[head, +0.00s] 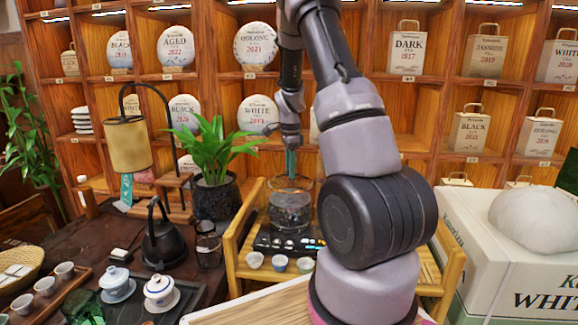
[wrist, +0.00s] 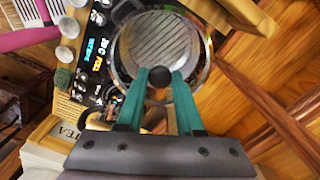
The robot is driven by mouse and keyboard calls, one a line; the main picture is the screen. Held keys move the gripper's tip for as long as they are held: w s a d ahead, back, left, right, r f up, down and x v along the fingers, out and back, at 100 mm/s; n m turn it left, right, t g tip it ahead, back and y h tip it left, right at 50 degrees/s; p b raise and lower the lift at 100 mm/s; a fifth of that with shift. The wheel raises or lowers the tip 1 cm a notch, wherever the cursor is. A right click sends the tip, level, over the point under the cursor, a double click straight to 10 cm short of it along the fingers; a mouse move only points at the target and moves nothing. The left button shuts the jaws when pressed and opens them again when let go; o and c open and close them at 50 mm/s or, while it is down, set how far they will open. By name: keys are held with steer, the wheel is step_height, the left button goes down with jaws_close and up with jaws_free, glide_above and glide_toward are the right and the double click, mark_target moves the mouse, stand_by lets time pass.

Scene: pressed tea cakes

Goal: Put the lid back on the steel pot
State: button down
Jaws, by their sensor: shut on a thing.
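My gripper (head: 291,162) points down over the steel pot (head: 290,212) with its teal fingers. In the wrist view the fingers (wrist: 159,82) are closed on the dark round knob (wrist: 158,76) of the lid. The lid looks like clear glass with a shiny round rim, and a striped grey surface shows through it. In the head view the pot stands on a black appliance with lit markings, on a wooden stand. The lid is at or just above the pot's mouth; I cannot tell whether it touches the rim. My arm hides the area right of the pot.
Small cups (head: 279,263) stand at the front of the wooden stand (head: 240,243). A potted plant (head: 214,190), a black kettle (head: 162,243) and lidded white bowls (head: 160,290) are to the left. A large white box (head: 490,260) is at right. Shelves of tea packages fill the back.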

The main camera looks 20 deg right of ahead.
mark_target(290, 182)
steer(key=shift+f, duration=2.55)
steer(key=shift+f, duration=0.15)
stand_by(0.3)
jaws_free()
stand_by(0.4)
steer(key=shift+r, duration=3.55)
